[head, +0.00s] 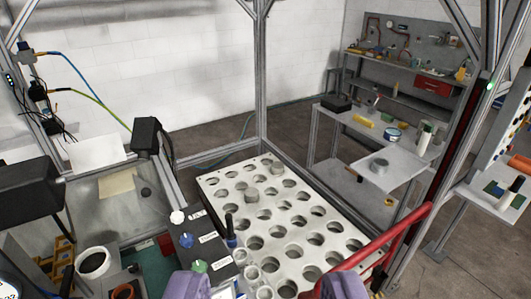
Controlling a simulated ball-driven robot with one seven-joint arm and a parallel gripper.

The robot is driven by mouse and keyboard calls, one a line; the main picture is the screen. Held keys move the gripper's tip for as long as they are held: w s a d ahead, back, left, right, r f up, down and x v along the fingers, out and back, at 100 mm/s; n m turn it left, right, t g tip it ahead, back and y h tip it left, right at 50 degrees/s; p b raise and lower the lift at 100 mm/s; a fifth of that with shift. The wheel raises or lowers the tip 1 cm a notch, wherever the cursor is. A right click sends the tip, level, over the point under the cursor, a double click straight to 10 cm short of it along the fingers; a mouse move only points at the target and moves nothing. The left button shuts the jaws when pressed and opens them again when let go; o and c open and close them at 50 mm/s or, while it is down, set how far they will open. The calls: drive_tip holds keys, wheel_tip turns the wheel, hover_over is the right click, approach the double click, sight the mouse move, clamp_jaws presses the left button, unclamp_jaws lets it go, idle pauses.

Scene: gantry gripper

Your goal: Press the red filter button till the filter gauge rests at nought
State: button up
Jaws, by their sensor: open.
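My gripper (268,286) shows at the bottom edge as two purple fingers, wide apart, with nothing held between them. No red filter button can be made out. A dark box (200,238) with white labels and white, blue and green knobs stands ahead of the left finger. The filter gauge cannot be identified for sure; a pale round dial-like thing (8,290) is cut off in the bottom left corner, and no reading can be told.
A pale plate with rows of round holes (215,186) lies ahead. A red bent bar (395,242) crosses at the right, close to the right finger. Clear cups (250,273) stand between the fingers. Metal frame posts (262,80) rise behind; a workbench (385,135) stands back right.

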clamp_jaws()
idle(1.3)
